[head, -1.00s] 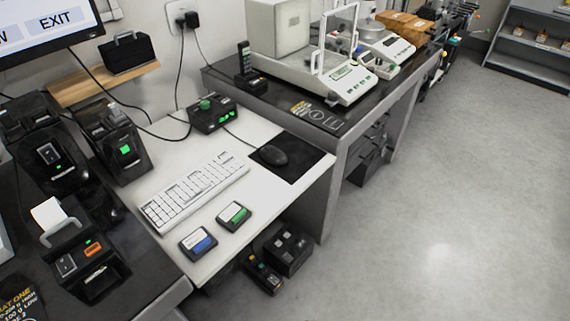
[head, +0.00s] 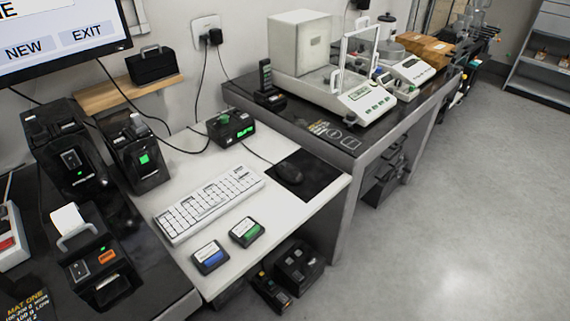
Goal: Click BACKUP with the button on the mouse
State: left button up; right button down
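The black mouse (head: 289,187) lies on a black mouse pad (head: 304,176) at the right end of the white desk, with its cable running back to the left. The monitor (head: 62,38) is cut off at the top left. Its visible screen part shows a NEW button and an EXIT button, and the tail of other text ending in E. No BACKUP label shows in the visible part. Neither of my grippers is in view.
A white keyboard (head: 208,204) lies left of the mouse pad. Two small devices, one blue-marked (head: 210,256) and one green-marked (head: 247,231), lie in front of it. A dark table with a balance (head: 345,95) stands to the right.

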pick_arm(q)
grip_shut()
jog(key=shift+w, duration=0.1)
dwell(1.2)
